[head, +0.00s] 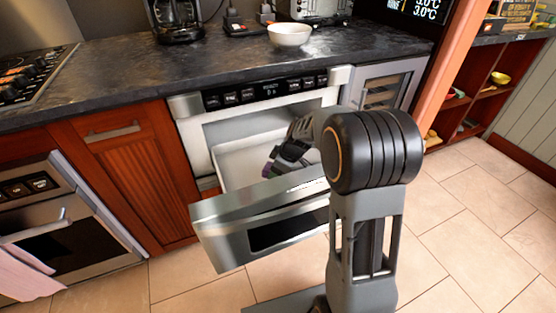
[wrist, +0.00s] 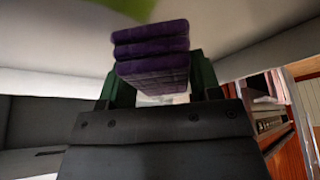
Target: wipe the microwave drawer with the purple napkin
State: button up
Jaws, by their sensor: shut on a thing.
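The microwave drawer (head: 262,222) is pulled open below the counter, with its white inside (head: 235,160) showing. My gripper (head: 272,170) is inside the open drawer, low and toward its front. In the wrist view, my gripper (wrist: 155,85) is shut on the folded purple napkin (wrist: 151,50), which sits between the two fingers. Only a small purple bit of the napkin shows in the head view (head: 268,167). The white drawer surfaces lie close around the napkin; I cannot tell whether it touches them. My arm hides the drawer's right part.
A white bowl (head: 289,35) and a coffee maker (head: 176,20) stand on the dark counter (head: 120,75) above. An oven (head: 65,215) with a pink towel (head: 25,275) is at the left. Tiled floor (head: 465,225) is clear at the right.

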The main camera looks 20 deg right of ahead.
jog(key=shift+r+p, duration=0.7)
jog(key=shift+r, duration=0.85)
